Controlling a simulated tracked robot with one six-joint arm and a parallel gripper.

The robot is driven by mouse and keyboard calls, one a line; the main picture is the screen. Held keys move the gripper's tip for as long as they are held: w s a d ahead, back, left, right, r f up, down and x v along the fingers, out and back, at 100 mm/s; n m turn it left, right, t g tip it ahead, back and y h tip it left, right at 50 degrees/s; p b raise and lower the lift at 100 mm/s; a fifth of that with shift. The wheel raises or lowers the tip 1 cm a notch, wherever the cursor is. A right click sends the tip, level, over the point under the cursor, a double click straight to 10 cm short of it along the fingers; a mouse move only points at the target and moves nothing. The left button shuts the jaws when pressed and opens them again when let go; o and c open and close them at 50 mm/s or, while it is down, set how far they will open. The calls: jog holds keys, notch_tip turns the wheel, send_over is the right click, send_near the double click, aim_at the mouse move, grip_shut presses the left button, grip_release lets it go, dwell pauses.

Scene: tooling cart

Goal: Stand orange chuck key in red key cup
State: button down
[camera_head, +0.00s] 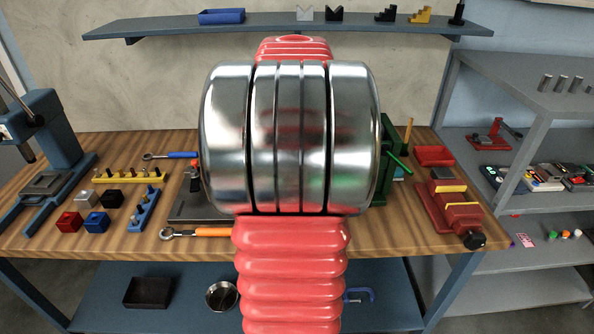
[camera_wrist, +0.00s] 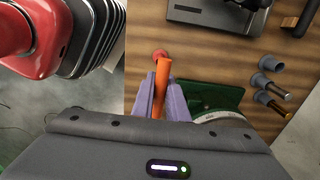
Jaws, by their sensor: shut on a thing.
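In the wrist view my gripper (camera_wrist: 160,92) has its two lavender fingers shut on the orange chuck key (camera_wrist: 162,72). The key points away from the camera, over the wooden bench top. A small round red thing (camera_wrist: 159,54), perhaps the red key cup, shows just beyond the key's far end. I cannot tell whether the key touches it, is inside it, or is above it. In the head view my own red and metal arm covers the middle of the bench and hides the gripper and the key.
A green tray-like thing (camera_wrist: 218,97) lies right of the fingers. Grey cups (camera_wrist: 272,63) and metal pieces stand farther right. An orange-handled tool (camera_head: 208,232) lies at the bench front. A red vise (camera_head: 455,208) stands at the right, and colored blocks (camera_head: 97,221) lie left.

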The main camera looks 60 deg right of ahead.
jog(key=shift+f, duration=3.4)
dwell(4.6)
